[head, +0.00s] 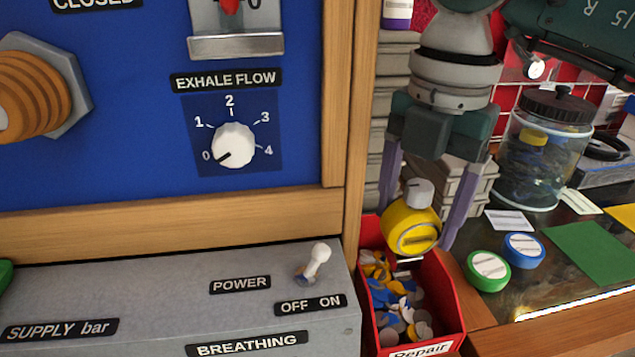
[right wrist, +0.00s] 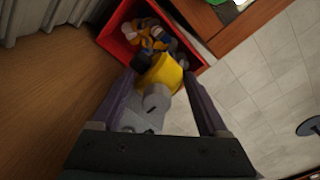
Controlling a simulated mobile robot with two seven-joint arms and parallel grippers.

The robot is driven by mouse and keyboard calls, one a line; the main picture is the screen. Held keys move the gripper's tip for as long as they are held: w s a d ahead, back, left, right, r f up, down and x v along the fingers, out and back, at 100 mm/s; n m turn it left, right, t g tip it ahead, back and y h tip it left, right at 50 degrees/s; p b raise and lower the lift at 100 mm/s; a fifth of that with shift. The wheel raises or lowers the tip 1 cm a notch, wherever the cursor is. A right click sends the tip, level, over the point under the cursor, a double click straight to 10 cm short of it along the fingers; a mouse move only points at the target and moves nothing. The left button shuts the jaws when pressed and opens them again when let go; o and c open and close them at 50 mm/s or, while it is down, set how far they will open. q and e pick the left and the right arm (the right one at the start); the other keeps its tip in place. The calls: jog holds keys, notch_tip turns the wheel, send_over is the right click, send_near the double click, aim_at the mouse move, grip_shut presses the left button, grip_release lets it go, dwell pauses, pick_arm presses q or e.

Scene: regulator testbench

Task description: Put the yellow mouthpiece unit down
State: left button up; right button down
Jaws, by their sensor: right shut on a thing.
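The yellow mouthpiece unit (head: 411,224) is round and yellow with a grey cap on top. My right gripper (head: 421,226) points down and is shut on it, one finger on each side. It hangs over or beside the red Repair bin; its exact height above the bin cannot be told. In the right wrist view the yellow mouthpiece unit (right wrist: 160,74) sits between the fingertips of the right gripper (right wrist: 158,80), with the red bin just beyond. My left gripper is not in view.
The red Repair bin (head: 452,287) holds several coloured pieces. Right of it, a wooden counter carries a green disc (head: 488,271), a blue disc (head: 524,250), a green mat (head: 590,252) and a glass jar (head: 540,165). A test panel (head: 130,190) with a grey box (head: 170,300) stands left.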

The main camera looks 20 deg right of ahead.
aim_at(410, 253)
jog(key=shift+s+f, duration=0.25)
jog(key=shift+f, duration=0.95)
notch_tip(410, 253, down, 4)
jog(key=shift+r, duration=0.25)
jog(key=shift+w+f, duration=0.25)
jog(key=shift+f, duration=0.1)
grip_release()
